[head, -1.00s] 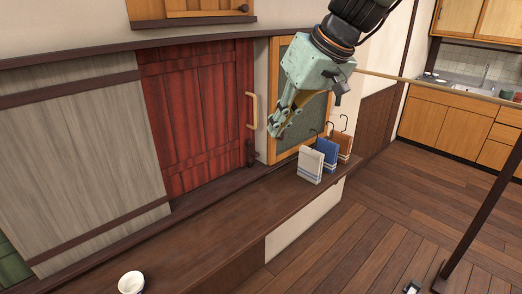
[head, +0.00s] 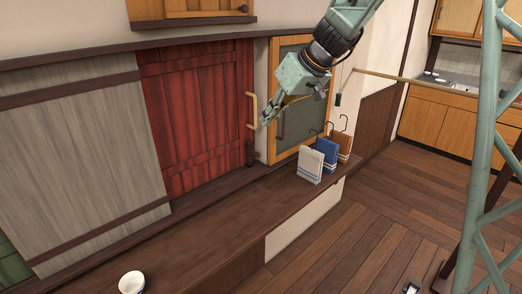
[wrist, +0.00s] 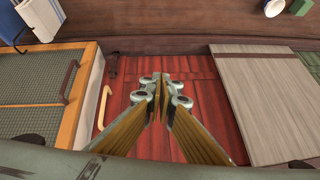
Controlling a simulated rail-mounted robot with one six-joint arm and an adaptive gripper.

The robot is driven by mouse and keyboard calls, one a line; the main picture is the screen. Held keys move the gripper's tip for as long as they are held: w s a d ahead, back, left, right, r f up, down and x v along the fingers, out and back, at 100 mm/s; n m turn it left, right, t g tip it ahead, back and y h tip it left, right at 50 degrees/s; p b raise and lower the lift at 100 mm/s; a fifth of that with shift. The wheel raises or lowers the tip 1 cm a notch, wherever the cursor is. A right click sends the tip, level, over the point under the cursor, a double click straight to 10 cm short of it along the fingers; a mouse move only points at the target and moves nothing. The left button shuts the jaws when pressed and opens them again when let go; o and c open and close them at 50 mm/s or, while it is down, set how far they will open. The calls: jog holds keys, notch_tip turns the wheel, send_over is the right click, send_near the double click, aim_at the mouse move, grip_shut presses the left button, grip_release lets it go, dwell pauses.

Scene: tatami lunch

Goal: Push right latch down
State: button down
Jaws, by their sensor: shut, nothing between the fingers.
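A small dark latch (head: 250,152) sits at the lower right edge of the red slatted door (head: 195,120); it also shows in the wrist view (wrist: 113,64). I take it to be the right latch. A pale wooden handle (head: 252,110) stands above it on the same door edge. My gripper (head: 266,120) is shut and empty, in front of the door's right edge near the handle. In the wrist view my gripper (wrist: 165,90) shows its fingertips together over the red door, to the right of the latch, apart from it in the picture.
A wood-framed dark panel (head: 297,120) is right of the red door. A white cup (head: 132,283) is at the ledge's near left. A grey sliding panel (head: 75,160) is left of the door.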

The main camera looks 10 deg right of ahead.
jog(key=w+d+f+t, duration=0.1)
jog(key=w+d+f, duration=0.2)
jog(key=w+f, duration=0.6)
jog(key=w+d+f+n+t, duration=0.1)
jog(key=w+d+f, duration=0.2)
jog(key=w+f, duration=0.6)
jog(key=w, duration=0.7)
jog(key=shift+p, duration=0.35)
jog(key=shift+w+f, duration=0.15)
send_over(253, 155)
jog(key=s+d, duration=0.2)
jog(key=d, duration=0.2)
jog(key=shift+f, duration=3.35)
jog(key=f, duration=0.4)
jog(key=shift+w+a+f+p, duration=0.1)
jog(key=shift+w+p, duration=0.2)
jog(key=shift+p, duration=0.1)
jog(key=shift+f, duration=0.1)
jog(key=shift+f+b, duration=1.75)
jog(key=shift+b, duration=1.55)
jog(key=shift+s+f, duration=0.1)
